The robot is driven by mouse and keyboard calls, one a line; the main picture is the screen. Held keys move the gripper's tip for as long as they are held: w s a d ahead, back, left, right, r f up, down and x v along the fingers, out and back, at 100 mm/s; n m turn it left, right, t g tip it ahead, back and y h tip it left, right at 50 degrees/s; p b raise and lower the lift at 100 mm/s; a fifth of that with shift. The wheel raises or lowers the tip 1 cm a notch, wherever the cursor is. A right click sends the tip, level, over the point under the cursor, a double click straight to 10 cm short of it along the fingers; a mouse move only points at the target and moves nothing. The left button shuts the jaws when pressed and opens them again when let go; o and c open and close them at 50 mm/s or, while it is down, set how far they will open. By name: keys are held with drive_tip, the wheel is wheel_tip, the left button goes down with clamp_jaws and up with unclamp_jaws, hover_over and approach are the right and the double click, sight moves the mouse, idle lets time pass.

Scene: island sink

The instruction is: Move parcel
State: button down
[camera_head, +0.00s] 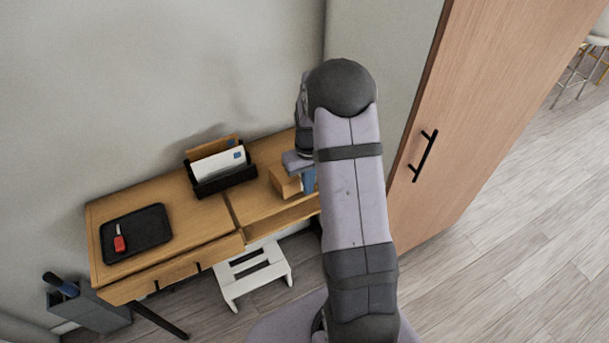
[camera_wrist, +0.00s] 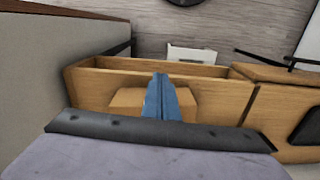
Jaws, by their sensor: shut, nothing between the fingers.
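The parcel (camera_head: 285,182) is a small tan cardboard box on the right part of the wooden desk (camera_head: 185,215). In the wrist view, the parcel (camera_wrist: 126,100) shows on both sides of my fingers, which hide its middle. My gripper (camera_head: 309,184) has blue fingers and is partly hidden by my arm in the head view. In the wrist view, my gripper (camera_wrist: 160,80) has its fingers together and empty, in front of or over the parcel. I cannot tell if they touch it.
An open drawer (camera_wrist: 155,68) lies just beyond the parcel. A black letter holder (camera_head: 225,182) with envelopes and a black tray (camera_head: 135,240) with a red item (camera_head: 119,243) stand on the desk. A white step stool (camera_head: 255,275) is below. A tall wooden door (camera_head: 470,110) stands at right.

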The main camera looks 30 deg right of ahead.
drive_tip(key=shift+w+p, duration=0.45)
drive_tip(key=shift+w, duration=0.75)
drive_tip(key=shift+w, duration=0.1)
drive_tip(key=w+b, duration=0.1)
drive_tip(key=w, duration=0.6)
drive_tip(key=w+b, duration=0.1)
drive_tip(key=w, duration=0.3)
drive_tip(key=shift+w+d+b, duration=0.3)
drive_tip(key=shift+w+d, duration=0.05)
drive_tip(key=shift+d, duration=0.05)
drive_tip(key=shift+s, duration=0.1)
